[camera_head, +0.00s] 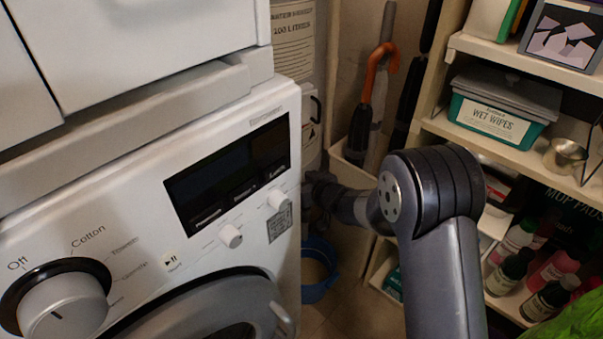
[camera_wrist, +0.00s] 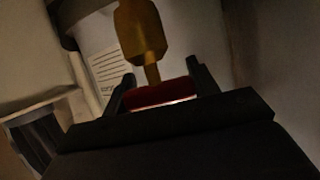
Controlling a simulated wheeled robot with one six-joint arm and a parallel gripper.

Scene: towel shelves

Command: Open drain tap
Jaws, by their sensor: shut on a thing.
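The drain tap has a brass-coloured body (camera_wrist: 142,35) and a red handle (camera_wrist: 162,94), both showing in the wrist view. My gripper (camera_wrist: 160,84) has one dark finger on each side of the red handle and is shut on it. The brass body rises above the handle towards the top of the picture. In the head view my arm reaches towards the gap beside the washing machine; the tap and fingertips are hidden there. A pale container with a "100 L" label (camera_head: 293,40) stands behind the machine.
The white washing machine (camera_head: 150,235) fills the left. A blue bucket (camera_head: 313,292) is on the floor below my wrist. Shelves (camera_head: 475,125) with a teal wet wipes box (camera_head: 497,118) and bottles stand at right. An orange-handled umbrella (camera_head: 370,85) stands behind.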

